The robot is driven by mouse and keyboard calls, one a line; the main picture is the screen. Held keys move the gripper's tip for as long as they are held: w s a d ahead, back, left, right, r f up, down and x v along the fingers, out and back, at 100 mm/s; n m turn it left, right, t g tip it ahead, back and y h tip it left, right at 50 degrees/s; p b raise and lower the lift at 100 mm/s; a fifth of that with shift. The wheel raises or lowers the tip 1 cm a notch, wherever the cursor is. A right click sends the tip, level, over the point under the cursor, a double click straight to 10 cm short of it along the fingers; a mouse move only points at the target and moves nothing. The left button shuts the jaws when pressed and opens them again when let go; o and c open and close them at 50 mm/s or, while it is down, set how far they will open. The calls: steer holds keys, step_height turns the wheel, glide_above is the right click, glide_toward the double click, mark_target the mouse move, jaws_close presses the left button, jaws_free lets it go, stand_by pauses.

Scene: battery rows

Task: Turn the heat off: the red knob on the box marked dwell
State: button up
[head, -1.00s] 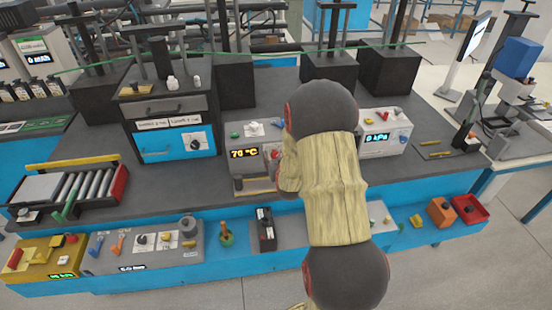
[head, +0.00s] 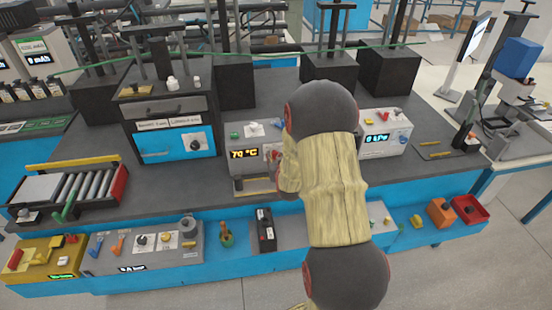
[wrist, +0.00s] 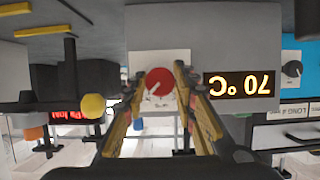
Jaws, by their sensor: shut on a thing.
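The box (head: 243,141) stands mid-bench in the head view, a pale grey unit with a yellow display reading about 70 °C. My arm hides its right part. In the wrist view the same box (wrist: 222,40) appears upside down, with its display (wrist: 239,85) beside the red knob (wrist: 159,81). The knob is round, with a pale pointer line slanting to the lower left. My gripper (wrist: 160,92) is shut on the red knob, one finger on each side. In the head view the fingers are mostly hidden behind my arm. I cannot read the word dwell.
A second box (head: 385,134) with a cyan display stands to the right. A grey and blue cabinet (head: 175,115) with a black knob stands to the left. Several control panels line the bench's front edge, including a yellow one (head: 38,257). A yellow knob (wrist: 93,106) shows in the wrist view.

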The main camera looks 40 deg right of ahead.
steer(key=shift+a+f+n+g+h+b, duration=0.15)
steer(key=shift+n+g+h+b, duration=0.15)
steer(key=shift+n+h+b, duration=0.55)
steer(key=shift+w+n+h+b, duration=0.1)
steer(key=shift+n+h+b, duration=0.3)
steer(key=shift+n, duration=0.75)
steer(key=shift+n+g+h, duration=0.4)
steer(key=shift+n+h, duration=0.45)
steer(key=shift+n, duration=0.35)
steer(key=n+h, duration=0.1)
steer(key=n, duration=0.2)
steer(key=shift+a+h+p, duration=0.1)
steer(key=shift+h+p, duration=0.2)
steer(key=shift+p, duration=0.05)
steer(key=n, duration=0.1)
steer(key=n+h, duration=0.1)
steer(key=n, duration=0.1)
steer(key=n+t+h+b, duration=0.1)
steer(key=n, duration=0.1)
steer(key=shift+f, duration=0.25)
steer(key=shift+n+t+h+b, duration=0.2)
steer(key=shift+n+t+b, duration=0.45)
steer(key=shift+n, duration=1.5)
steer(key=shift+n+t+h+b, duration=0.3)
steer(key=shift+n+t, duration=0.55)
steer(key=shift+n, duration=1.3)
